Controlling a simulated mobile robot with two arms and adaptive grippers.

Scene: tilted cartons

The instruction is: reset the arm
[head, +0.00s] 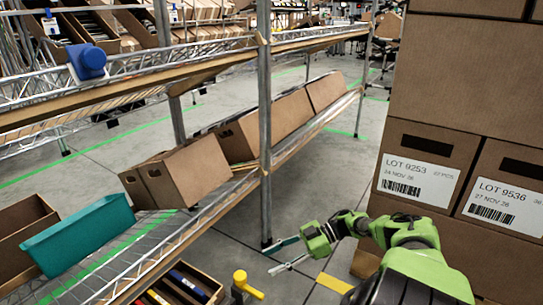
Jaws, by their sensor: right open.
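My right arm (418,265), green and dark grey, comes in from the lower right of the head view and reaches left. Its gripper (272,260) has two thin fingers spread apart, with nothing between them. It points left, in front of the floor near the base of a grey rack post (265,120). It looks empty and apart from the cartons. My left gripper is not in view.
A tilted brown carton (190,172) leans on the lower rack shelf, with more cartons (292,118) behind it. A teal bin (80,235) sits at left. Stacked labelled cartons (420,165) stand close at right. A yellow knob (246,285) is at the bottom. Floor (325,190) shows between rack and stack.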

